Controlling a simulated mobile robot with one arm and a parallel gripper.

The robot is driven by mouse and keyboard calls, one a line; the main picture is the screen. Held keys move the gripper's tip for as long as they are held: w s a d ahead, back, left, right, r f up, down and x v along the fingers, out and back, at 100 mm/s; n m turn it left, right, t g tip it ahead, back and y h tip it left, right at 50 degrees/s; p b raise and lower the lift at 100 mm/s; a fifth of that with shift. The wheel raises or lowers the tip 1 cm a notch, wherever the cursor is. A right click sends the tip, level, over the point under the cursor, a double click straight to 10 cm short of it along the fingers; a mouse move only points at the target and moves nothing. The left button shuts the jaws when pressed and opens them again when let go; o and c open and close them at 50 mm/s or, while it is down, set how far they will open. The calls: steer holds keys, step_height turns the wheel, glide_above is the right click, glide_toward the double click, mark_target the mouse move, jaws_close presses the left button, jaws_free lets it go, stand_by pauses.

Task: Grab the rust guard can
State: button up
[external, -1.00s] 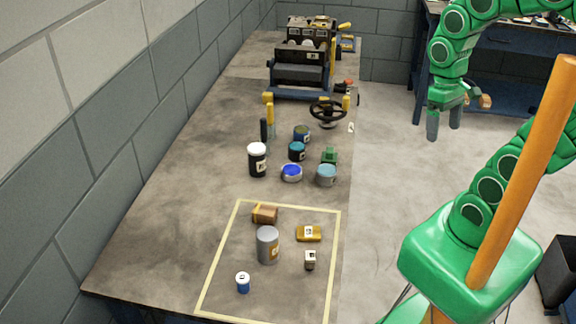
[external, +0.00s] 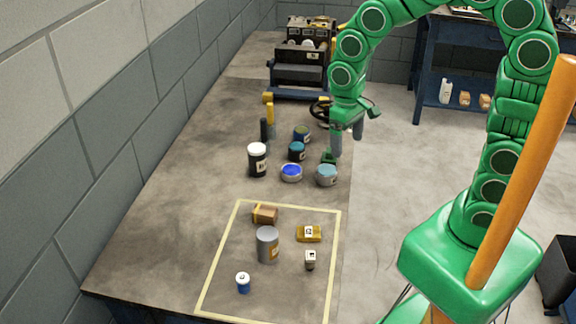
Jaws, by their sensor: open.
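Several cans stand on the workbench in the external view, and their labels are too small to read, so I cannot tell which is the rust guard can. They are a black can with a white lid (external: 257,160), a low can with a blue top (external: 291,173), a grey-blue can (external: 327,176), a dark can with a teal top (external: 297,151), another dark can (external: 302,134) behind it, and a grey can (external: 268,245) inside the taped area. My gripper (external: 347,143) is open and empty, pointing down near the bench's right edge, above the small green object (external: 328,157).
A yellow tape outline (external: 207,286) also encloses a brown block (external: 265,214), a yellow box (external: 309,234), a small cube (external: 310,260) and a small blue can (external: 243,283). A handwheel (external: 319,110) and dark machine (external: 300,66) stand behind. A wall runs along the left.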

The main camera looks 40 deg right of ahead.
steer(key=w+a+f+n, duration=0.1)
steer(key=a+f, duration=0.3)
steer(key=a, duration=0.3)
steer(key=w+a+f+n, duration=0.1)
steer(key=w+a+f, duration=0.1)
steer(key=a+f, duration=0.35)
glide_toward(268, 245)
steer(key=shift+n+t, duration=0.4)
steer(key=f, duration=0.1)
steer(key=w+d+f, duration=0.1)
steer(key=f, duration=0.1)
steer(key=w+f, duration=0.1)
steer(key=f, duration=0.1)
steer(key=shift+d+f, duration=0.2)
steer(key=shift+f, duration=0.05)
steer(key=shift+d+f, duration=0.15)
steer(key=shift+f, duration=3.8)
steer(key=shift+c, duration=0.4)
steer(key=c, duration=1.2)
